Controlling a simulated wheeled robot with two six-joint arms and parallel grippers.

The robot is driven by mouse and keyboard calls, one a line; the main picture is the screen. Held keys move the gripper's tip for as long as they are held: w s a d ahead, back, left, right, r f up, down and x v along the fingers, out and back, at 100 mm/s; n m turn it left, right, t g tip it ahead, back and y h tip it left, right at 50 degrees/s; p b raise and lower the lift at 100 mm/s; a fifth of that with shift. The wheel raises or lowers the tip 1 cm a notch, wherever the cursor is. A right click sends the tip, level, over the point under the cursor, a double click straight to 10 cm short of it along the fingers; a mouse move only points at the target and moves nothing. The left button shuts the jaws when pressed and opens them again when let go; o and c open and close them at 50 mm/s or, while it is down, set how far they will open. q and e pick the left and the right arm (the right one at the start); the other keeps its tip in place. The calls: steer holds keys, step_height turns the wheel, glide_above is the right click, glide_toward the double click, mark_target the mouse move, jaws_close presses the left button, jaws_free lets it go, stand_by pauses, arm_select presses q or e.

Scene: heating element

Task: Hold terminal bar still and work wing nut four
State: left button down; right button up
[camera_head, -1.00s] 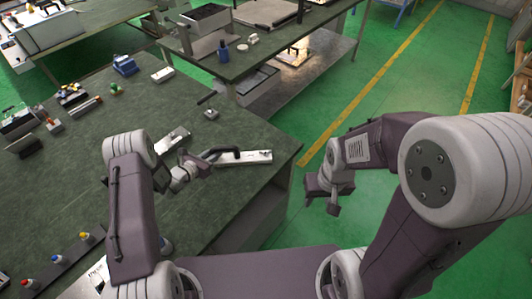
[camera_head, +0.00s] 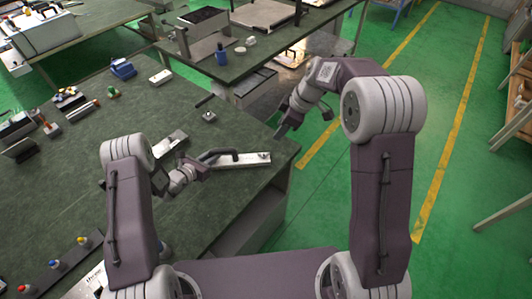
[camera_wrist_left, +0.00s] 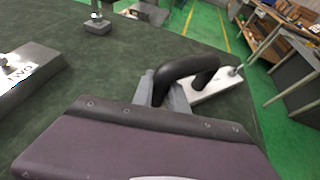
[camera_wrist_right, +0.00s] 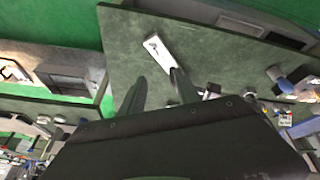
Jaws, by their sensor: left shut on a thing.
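The terminal bar (camera_head: 252,159) is a pale flat bar lying near the right edge of the green bench. A black curved handle (camera_head: 222,153) rises at its left end. My left gripper (camera_head: 201,169) is shut on the handle; the left wrist view shows its grey fingers (camera_wrist_left: 162,92) at the handle's near end. A small upright fitting (camera_wrist_left: 236,71) stands at the bar's far end; its shape is too small to tell. My right gripper (camera_head: 282,130) is in the air past the bar's far end. In the right wrist view its fingers (camera_wrist_right: 157,92) are apart and empty, with a pale bar (camera_wrist_right: 160,49) beyond them.
A metal plate marked TWO (camera_wrist_left: 25,78) lies left of the bar. A small post on a block (camera_head: 208,115) stands behind. Several coloured parts sit at the bench's left. A second bench (camera_head: 262,52) stands behind; green floor is open at right.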

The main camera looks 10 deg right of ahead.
steer(key=w+f, duration=0.4)
steer(key=g, duration=0.1)
glide_toward(264, 156)
steer(key=x, duration=0.7)
steer(key=shift+f, duration=0.3)
